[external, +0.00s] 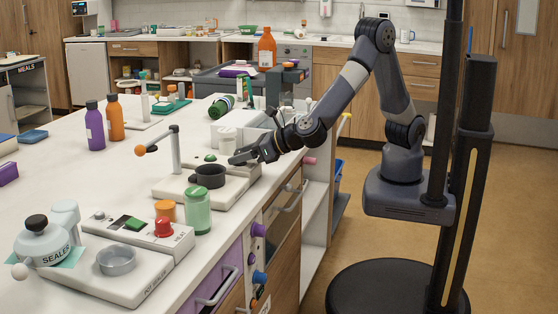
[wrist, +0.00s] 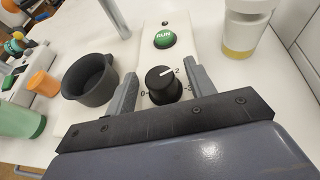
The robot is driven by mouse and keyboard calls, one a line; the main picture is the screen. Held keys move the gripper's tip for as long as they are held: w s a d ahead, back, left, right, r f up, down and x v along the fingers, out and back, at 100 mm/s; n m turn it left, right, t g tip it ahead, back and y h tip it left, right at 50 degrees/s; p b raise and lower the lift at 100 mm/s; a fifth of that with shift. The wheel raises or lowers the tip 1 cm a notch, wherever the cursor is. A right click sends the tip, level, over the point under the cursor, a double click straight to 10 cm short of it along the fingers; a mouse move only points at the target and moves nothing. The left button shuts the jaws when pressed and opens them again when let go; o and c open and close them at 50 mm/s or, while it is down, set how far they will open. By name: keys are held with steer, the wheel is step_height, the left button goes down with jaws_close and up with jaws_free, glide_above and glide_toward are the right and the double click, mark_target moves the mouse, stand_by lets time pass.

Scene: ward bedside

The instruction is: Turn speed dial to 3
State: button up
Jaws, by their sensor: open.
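The speed dial (wrist: 162,86) is a round black knob with a white pointer line, on a white panel marked with numbers. Its pointer is turned to the upper right, close to the mark 2; a 3 shows lower right and a 0 at the left. My gripper (wrist: 160,78) is open, with one finger on each side of the dial in the wrist view. I cannot tell whether the fingers touch it. In the external view my gripper (external: 238,158) is low over the white device (external: 170,190), and the dial is not clearly visible there.
A green RUN button (wrist: 164,38) sits beyond the dial. A black cup (wrist: 91,80) stands left of the left finger, near a metal post (wrist: 114,16). A white jar with a yellow base (wrist: 244,28) stands to the right. A green bottle (external: 198,212) stands near the counter edge.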

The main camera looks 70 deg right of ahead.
steer(key=shift+w+f, duration=0.15)
steer(key=shift+w, duration=0.25)
steer(key=shift+c, duration=0.2)
steer(key=c, duration=0.9)
steer(key=shift+a+r+m+h+p, duration=0.15)
steer(key=shift+r+m+h+p, duration=0.05)
steer(key=shift+m+h+p, duration=0.6)
steer(key=shift+c, duration=0.2)
steer(key=shift+f+m+h+p, duration=0.15)
steer(key=shift+m+h+p, duration=0.75)
steer(key=shift+m+h, duration=0.7)
steer(key=o, duration=1)
steer(key=shift+s, duration=0.1)
